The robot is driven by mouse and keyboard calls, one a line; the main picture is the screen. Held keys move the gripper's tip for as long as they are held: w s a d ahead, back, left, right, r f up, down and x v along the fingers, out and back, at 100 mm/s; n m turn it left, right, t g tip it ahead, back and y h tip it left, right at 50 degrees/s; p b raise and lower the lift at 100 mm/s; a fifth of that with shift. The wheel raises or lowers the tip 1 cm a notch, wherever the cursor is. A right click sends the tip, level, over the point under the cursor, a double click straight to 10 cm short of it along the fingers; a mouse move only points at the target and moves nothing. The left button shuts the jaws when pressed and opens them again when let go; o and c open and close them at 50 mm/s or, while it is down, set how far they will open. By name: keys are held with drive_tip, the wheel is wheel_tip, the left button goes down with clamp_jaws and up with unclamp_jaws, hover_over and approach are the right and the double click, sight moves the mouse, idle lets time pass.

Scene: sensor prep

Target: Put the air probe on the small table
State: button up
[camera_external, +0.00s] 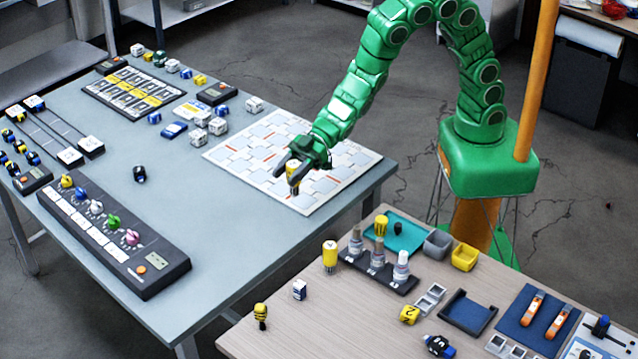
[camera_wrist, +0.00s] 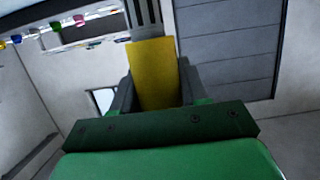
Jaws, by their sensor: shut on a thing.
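My gripper (camera_external: 293,168) is shut on a yellow piece with a grey slotted end, which I take to be the air probe (camera_external: 293,171). It is over the white patterned board on the large blue-grey table; I cannot tell whether it touches the board. In the wrist view the yellow body (camera_wrist: 152,75) sits between the two dark fingers, with its grey slotted end (camera_wrist: 144,18) pointing away from me. The wooden-topped table (camera_external: 280,335), which looks like the small table, stands at the lower right.
The white board (camera_external: 240,155) lies under my gripper. A dark panel with coloured knobs (camera_external: 110,235) is at the left. The wooden table holds a yellow cylinder (camera_external: 330,257), a bottle rack (camera_external: 350,258), a teal tray (camera_external: 408,238) and a small yellow-black piece (camera_external: 261,315); its front left has bare room.

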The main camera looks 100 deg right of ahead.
drive_tip(key=s+a+f+n+g+y, duration=0.1)
drive_tip(key=s+a+f, duration=0.1)
drive_tip(key=s+a, duration=0.65)
drive_tip(key=s+a+f+n+g+y, duration=0.15)
drive_tip(key=s+a, duration=0.45)
drive_tip(key=a, duration=0.6)
drive_tip(key=shift+h, duration=0.45)
drive_tip(key=shift+w+a+f, duration=1.55)
drive_tip(key=shift+a+f, duration=0.15)
drive_tip(key=shift+f, duration=0.5)
drive_tip(key=shift+w+a+f, duration=1.6)
drive_tip(key=shift+a+f, duration=0.15)
drive_tip(key=shift+f, duration=0.4)
drive_tip(key=shift+w+a+f, duration=1.55)
drive_tip(key=shift+a+f, duration=0.15)
drive_tip(key=shift+f, duration=0.5)
drive_tip(key=shift+f, duration=0.1)
drive_tip(key=o, duration=1.1)
